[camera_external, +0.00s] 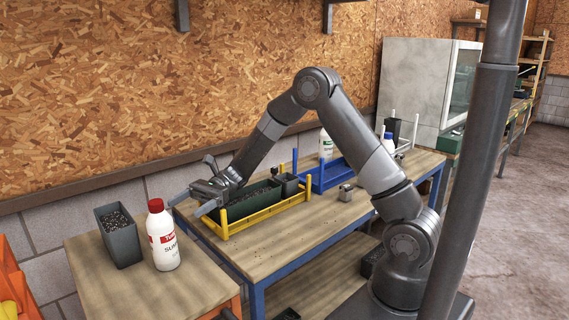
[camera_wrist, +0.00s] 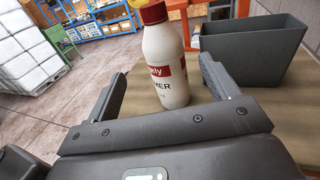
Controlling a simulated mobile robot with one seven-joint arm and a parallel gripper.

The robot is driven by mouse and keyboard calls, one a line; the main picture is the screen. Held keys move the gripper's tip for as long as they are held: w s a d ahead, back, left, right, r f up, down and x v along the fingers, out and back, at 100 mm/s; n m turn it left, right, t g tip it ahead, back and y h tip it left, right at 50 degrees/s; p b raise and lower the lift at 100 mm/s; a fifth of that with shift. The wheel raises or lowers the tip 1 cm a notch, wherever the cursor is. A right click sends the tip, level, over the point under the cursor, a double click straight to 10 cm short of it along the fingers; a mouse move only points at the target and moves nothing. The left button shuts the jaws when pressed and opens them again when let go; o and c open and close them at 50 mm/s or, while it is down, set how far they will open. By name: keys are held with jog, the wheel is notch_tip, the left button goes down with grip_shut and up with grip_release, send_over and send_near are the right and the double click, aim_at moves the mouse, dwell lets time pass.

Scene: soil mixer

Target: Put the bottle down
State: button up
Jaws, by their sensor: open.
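A white bottle (camera_external: 165,252) with a red cap and red-and-white label stands upright on the small wooden table (camera_external: 95,290) at the left. My gripper (camera_external: 183,207) is open and empty, just right of and behind the bottle in the external view, pointing towards it. In the wrist view the bottle (camera_wrist: 164,62) stands upright between the two spread fingers (camera_wrist: 162,72), at or just beyond their tips. A gap shows on each side of it. I cannot tell exactly how far the fingertips reach past the bottle.
A dark grey pot (camera_external: 120,240) with soil stands left of the bottle. The workbench (camera_external: 290,240) on the right bears a yellow tray (camera_external: 262,214), a blue tray (camera_external: 333,178) and other bottles. Orange bins (camera_external: 14,280) are at the far left. The small table's front is clear.

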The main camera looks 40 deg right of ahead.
jog(key=s+d+r+n+t+h, duration=0.3)
jog(key=s+d, duration=0.4)
jog(key=d, duration=0.4)
jog(key=s+d+r+n+t+h, duration=0.4)
jog(key=s+d+n+h, duration=0.2)
jog(key=d, duration=0.5)
jog(key=s+d+r+n+t+h, duration=0.4)
jog(key=s+d+h, duration=0.4)
jog(key=s+d, duration=0.2)
jog(key=shift+d+n, duration=0.6)
jog(key=shift+d, duration=0.05)
jog(key=shift+o, duration=0.4)
